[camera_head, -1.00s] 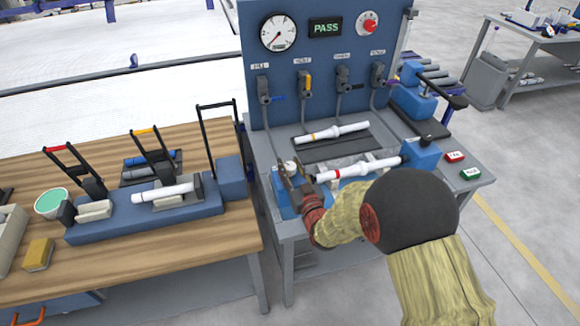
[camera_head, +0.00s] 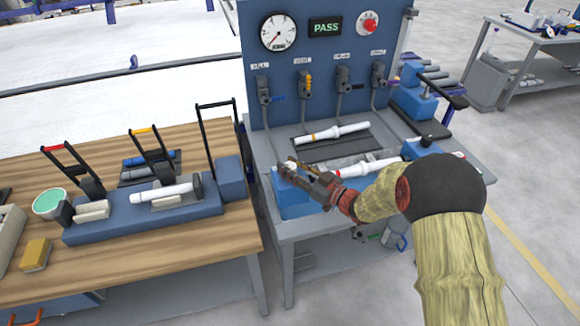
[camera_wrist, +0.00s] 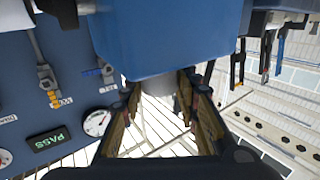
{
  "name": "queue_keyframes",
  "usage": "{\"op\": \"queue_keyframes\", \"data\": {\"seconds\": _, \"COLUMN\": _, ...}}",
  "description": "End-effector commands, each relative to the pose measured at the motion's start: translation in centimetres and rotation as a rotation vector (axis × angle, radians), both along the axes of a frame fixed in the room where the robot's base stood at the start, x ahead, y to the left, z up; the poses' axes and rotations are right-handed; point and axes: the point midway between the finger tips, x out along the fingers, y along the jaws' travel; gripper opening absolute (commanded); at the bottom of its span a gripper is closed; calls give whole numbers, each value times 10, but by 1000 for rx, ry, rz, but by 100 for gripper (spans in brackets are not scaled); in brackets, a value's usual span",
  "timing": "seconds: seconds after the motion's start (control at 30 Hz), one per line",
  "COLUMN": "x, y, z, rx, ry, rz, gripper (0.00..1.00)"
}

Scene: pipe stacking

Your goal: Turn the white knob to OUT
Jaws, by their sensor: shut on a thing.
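The white knob (camera_wrist: 186,88) is on the blue block (camera_head: 291,200) at the left end of the test bench. In the wrist view it shows as a pale cylinder between my fingers, under the blue block (camera_wrist: 170,45). My gripper (camera_head: 287,167) comes in from the right and is shut on the knob. In the head view the fingers cover most of the knob. No IN or OUT marking can be read, so its setting cannot be told.
A white pipe (camera_head: 368,166) lies behind my gripper, and another (camera_head: 330,133) on a dark mat. A wooden table (camera_head: 120,265) stands left.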

Motion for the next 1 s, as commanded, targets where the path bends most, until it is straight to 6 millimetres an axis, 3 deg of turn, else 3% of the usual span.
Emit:
{"op": "queue_keyframes", "data": {"seconds": 0.4, "x": 1, "y": 0, "z": 0, "rx": -1, "ry": 0, "rz": 189, "gripper": 6}}
{"op": "queue_keyframes", "data": {"seconds": 0.93, "x": 0, "y": 0, "z": 0, "rx": -2, "ry": -2, "rz": 215, "gripper": 6}}
{"op": "queue_keyframes", "data": {"seconds": 0.97, "x": 0, "y": 0, "z": 0, "rx": -1, "ry": -2, "rz": 215, "gripper": 32}}
{"op": "queue_keyframes", "data": {"seconds": 1.0, "x": 0, "y": 0, "z": 0, "rx": -1, "ry": -2, "rz": 214, "gripper": 34}}
